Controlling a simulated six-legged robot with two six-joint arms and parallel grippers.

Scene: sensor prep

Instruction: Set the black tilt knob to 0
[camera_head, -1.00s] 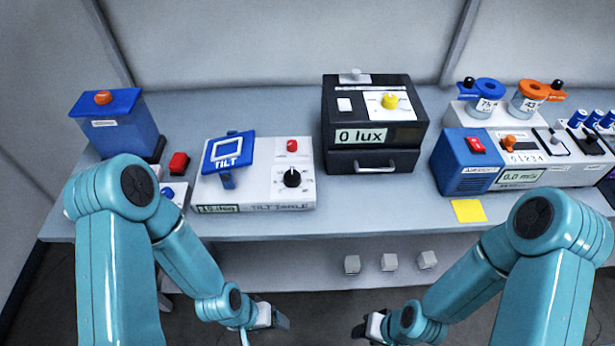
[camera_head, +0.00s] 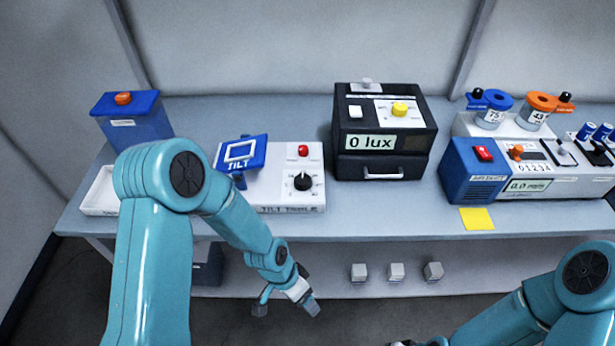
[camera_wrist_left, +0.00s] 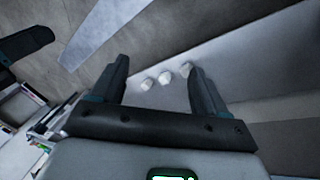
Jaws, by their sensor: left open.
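The black tilt knob (camera_head: 303,181) is on the top of the white tilt table box (camera_head: 290,207), right of its tilted blue plate (camera_head: 240,153) marked TILT. A red button (camera_head: 303,150) sits behind the knob. My left gripper (camera_head: 287,305) is open and empty, low in front of the bench edge and below the knob, touching nothing. Its two dark fingers (camera_wrist_left: 157,85) stand apart in the left wrist view. My right gripper is mostly cut off at the bottom edge of the head view. The tilt box's readout is hidden behind my left arm.
A black lux box (camera_head: 383,138) stands right of the tilt box. A blue fan unit (camera_head: 475,170) and a yellow note (camera_head: 476,218) are farther right. A blue-lidded bin (camera_head: 130,115) and a white tray (camera_head: 98,192) are at left. Several small white cubes (camera_head: 396,271) lie on the lower shelf.

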